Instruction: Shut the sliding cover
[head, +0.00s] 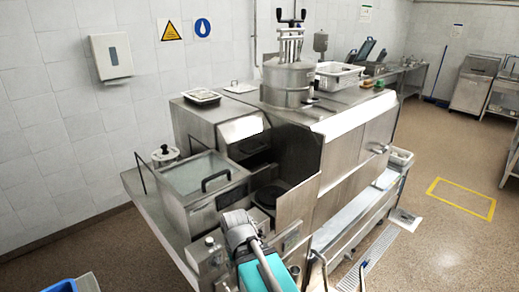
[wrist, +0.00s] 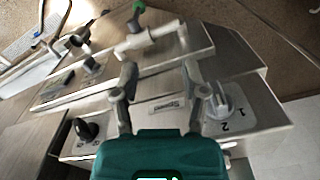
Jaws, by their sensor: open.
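My gripper (wrist: 160,70) shows in the wrist view with its two grey fingers spread apart and nothing between them. Its teal body fills the bottom of that view. A steel front with a label plate (wrist: 168,107) lies beyond the fingers. In the head view a steel box has a flat, pale top cover (head: 196,172) with a black handle (head: 215,180) at its right side. A dark open bay (head: 262,190) lies to its right. I cannot tell for certain which part is the sliding cover. My teal and grey arm part is in front of the box, apart from the handle.
A black knob (wrist: 87,130) and a pale knob (wrist: 218,105) marked 1 and 2 flank the label. A pale pipe (wrist: 150,40) crosses beyond the fingers. An upright steel panel (head: 297,210) borders the bay. Open floor (head: 455,170) lies to the right.

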